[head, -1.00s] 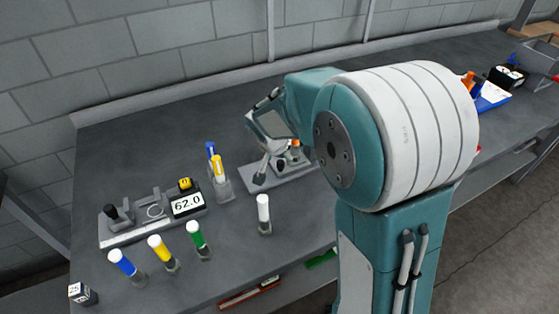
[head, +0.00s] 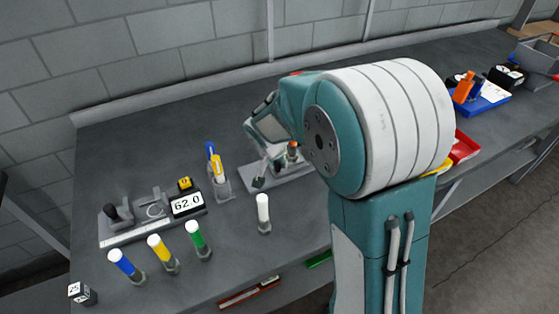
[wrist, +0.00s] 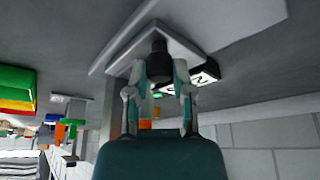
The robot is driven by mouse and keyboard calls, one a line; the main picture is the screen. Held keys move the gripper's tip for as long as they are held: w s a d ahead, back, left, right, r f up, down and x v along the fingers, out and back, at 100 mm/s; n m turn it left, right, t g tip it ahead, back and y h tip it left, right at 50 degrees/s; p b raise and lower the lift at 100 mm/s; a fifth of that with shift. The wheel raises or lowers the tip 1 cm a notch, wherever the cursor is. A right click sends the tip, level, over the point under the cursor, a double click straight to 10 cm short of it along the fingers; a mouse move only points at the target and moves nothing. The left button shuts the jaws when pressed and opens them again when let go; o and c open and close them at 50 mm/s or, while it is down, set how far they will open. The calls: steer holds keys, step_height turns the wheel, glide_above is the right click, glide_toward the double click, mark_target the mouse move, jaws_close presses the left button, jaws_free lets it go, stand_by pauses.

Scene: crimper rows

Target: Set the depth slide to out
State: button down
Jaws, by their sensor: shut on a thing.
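A device on a light grey base plate (head: 285,179) stands in the middle of the bench, partly hidden by my arm in the head view. Its plate (wrist: 115,62) also shows in the wrist view. My gripper (wrist: 160,72) is at this device, its two fingers on either side of a dark knob (wrist: 159,52), shut on it. In the head view my gripper (head: 261,173) is small and low over the left end of the plate. I cannot read the slide's position; a black-and-white marked plate (wrist: 206,73) is partly hidden behind a finger.
To the left stands a gauge with a 62.0 display (head: 187,203) and a scale (head: 135,232). A white-capped marker (head: 263,214) and several coloured ones stand in front. Blue (head: 485,100) and red (head: 465,147) trays are right.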

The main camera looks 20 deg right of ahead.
steer(key=a, duration=0.2)
steer(key=s+a, duration=0.1)
steer(key=a, duration=0.5)
steer(key=shift+s, duration=0.25)
steer(key=shift+c, duration=2.4)
jaws_free()
steer(key=shift+a, duration=0.3)
